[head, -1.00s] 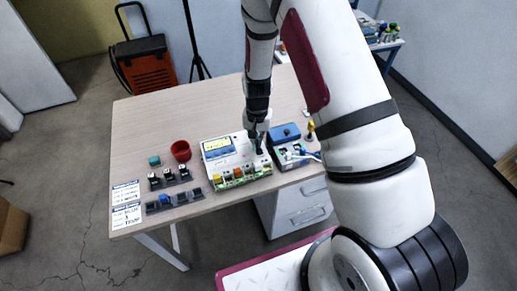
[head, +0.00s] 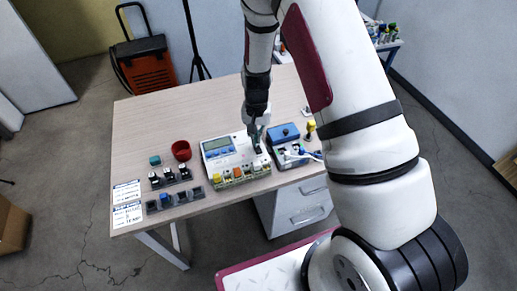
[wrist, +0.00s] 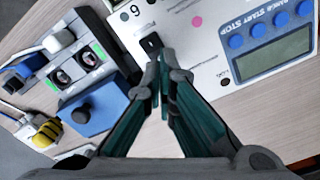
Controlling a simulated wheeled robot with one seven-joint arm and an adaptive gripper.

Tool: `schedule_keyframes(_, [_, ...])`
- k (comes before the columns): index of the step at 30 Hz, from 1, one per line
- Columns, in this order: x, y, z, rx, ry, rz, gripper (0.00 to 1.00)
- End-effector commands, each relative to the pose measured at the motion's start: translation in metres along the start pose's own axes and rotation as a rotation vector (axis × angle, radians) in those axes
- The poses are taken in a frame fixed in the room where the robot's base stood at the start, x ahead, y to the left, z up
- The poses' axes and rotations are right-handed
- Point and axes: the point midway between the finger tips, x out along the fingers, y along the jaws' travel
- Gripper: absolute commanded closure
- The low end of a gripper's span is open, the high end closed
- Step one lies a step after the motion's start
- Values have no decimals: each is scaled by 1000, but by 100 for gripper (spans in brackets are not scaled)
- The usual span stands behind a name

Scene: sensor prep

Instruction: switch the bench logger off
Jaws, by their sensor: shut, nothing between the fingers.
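The bench logger (head: 232,160) is a white box on the table, with its screen (head: 218,144) grey and unlit. In the wrist view the screen (wrist: 275,56) is also blank, beside a row of blue buttons (wrist: 270,29). A small black rocker switch (wrist: 150,44) sits on the logger's white top panel. My gripper (wrist: 160,66) is shut and empty, its fingertips close to the switch; I cannot tell whether they touch it. In the head view my gripper (head: 256,143) points down over the right part of the logger.
A blue-topped device (head: 285,133) with cables stands close to the logger's right. A red cup (head: 181,150), small modules (head: 170,177) and paper labels (head: 127,205) lie to the left. The table's back left is clear.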

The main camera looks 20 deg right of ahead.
Motion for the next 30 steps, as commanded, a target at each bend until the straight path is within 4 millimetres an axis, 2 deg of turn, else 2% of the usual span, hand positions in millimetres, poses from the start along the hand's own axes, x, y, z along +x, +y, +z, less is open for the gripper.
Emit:
schedule_keyframes(15, [-37, 0, 0, 1, 2, -1, 100])
schedule_keyframes(30, [-39, 0, 0, 0, 1, 0, 100])
